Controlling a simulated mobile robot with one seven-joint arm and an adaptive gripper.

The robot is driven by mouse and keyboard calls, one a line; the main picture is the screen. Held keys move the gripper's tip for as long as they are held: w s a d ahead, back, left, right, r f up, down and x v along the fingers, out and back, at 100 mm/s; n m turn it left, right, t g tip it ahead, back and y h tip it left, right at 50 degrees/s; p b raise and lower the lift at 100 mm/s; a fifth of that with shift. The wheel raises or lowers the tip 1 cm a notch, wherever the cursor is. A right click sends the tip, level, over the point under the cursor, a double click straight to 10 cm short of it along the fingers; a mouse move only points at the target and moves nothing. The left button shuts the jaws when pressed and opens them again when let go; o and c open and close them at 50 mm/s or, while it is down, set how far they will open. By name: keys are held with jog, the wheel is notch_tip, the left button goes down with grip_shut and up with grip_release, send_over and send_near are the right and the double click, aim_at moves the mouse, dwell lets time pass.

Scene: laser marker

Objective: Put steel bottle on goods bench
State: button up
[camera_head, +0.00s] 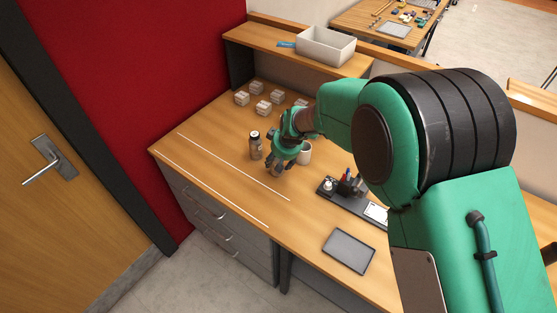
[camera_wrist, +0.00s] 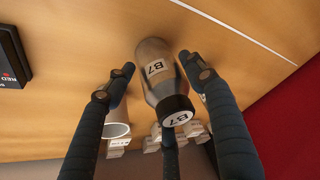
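The steel bottle (camera_head: 255,147) stands upright on the wooden bench (camera_head: 215,150), a grey body with a dark cap. My gripper (camera_head: 276,168) is low over the bench, just right of the bottle in the head view. In the wrist view my gripper (camera_wrist: 156,62) has its fingers spread, with the bottle between them in the picture. A gap shows at the left finger; contact at the right finger is unclear. No label shows which surface is the goods bench.
A white cup (camera_head: 305,153) stands close behind my gripper. Several small pale boxes (camera_head: 263,107) sit behind the bottle. A black organizer (camera_head: 329,186) and dark tray (camera_head: 349,251) lie to the right. A raised shelf holds a grey bin (camera_head: 326,46). Another table (camera_head: 357,18) stands beyond.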

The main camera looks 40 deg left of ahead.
jog(key=shift+o, duration=0.5)
jog(key=shift+r, duration=0.1)
jog(key=shift+d+r, duration=0.1)
jog(key=shift+r, duration=0.3)
jog(key=p+v, duration=0.1)
jog(key=v, duration=1)
jog(key=shift+r+p, duration=0.15)
jog(key=shift+p, duration=0.25)
jog(key=shift+d, duration=0.1)
